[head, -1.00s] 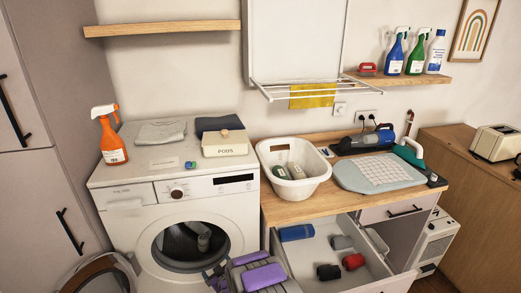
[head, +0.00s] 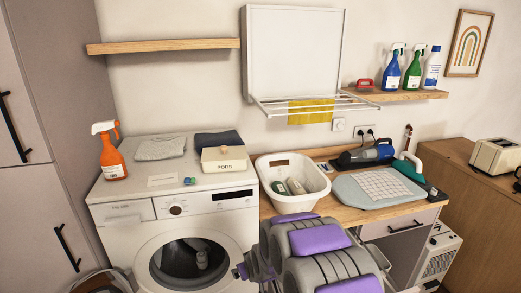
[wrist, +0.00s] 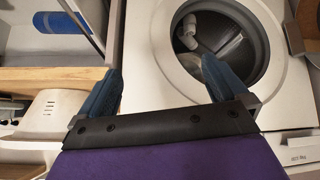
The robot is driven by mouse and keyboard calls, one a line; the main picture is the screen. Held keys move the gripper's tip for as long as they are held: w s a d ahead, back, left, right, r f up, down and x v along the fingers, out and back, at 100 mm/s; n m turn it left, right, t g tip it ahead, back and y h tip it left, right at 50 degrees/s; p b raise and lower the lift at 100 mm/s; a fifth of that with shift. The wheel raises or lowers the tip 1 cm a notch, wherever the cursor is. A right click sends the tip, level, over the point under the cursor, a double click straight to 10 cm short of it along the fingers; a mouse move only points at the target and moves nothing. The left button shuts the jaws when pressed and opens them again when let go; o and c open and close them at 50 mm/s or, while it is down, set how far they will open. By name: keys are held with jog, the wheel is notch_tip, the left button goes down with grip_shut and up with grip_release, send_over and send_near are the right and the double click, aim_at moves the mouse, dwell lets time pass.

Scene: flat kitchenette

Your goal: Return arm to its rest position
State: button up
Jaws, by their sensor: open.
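My arm (head: 325,263), grey with purple panels, rises from the lower middle of the head view, in front of the counter. It hides most of the drawer area there. In the wrist view my gripper (wrist: 164,85) has its two dark blue fingers spread wide, with nothing between them. The washing machine (head: 150,232) stands behind it, and its round opening (wrist: 222,40) shows beyond the fingers with pale items inside the drum. The fingertips are not clear in the head view.
The open drawer (wrist: 60,50) with a blue roll (wrist: 57,22) is close to the gripper in the wrist view. A white basket (head: 292,200) stands on the counter. An orange spray bottle (head: 112,157) stands on the machine. The machine's round door (head: 98,284) hangs open at lower left.

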jog(key=s+d+r+m+g+h, duration=0.1)
jog(key=s+d+r+g, duration=0.1)
jog(key=s+d+r, duration=0.35)
jog(key=s+d+r+m+g, duration=0.1)
jog(key=s+d+r, duration=0.2)
jog(key=s, duration=0.6)
jog(key=s+d+r+m+g+h, duration=0.1)
jog(key=s+d+r+g, duration=0.1)
jog(key=s+d+r, duration=0.35)
jog(key=s+d+r+m+g, duration=0.1)
jog(key=s+r+g, duration=0.1)
jog(key=s, duration=1)
jog(key=s+d+r+m+g, duration=0.1)
jog(key=s+d+r+g, duration=0.1)
jog(key=s, duration=1.1)
jog(key=shift+s+d+m+h, duration=0.2)
jog(key=shift+m+h, duration=0.1)
jog(key=shift+m, duration=0.1)
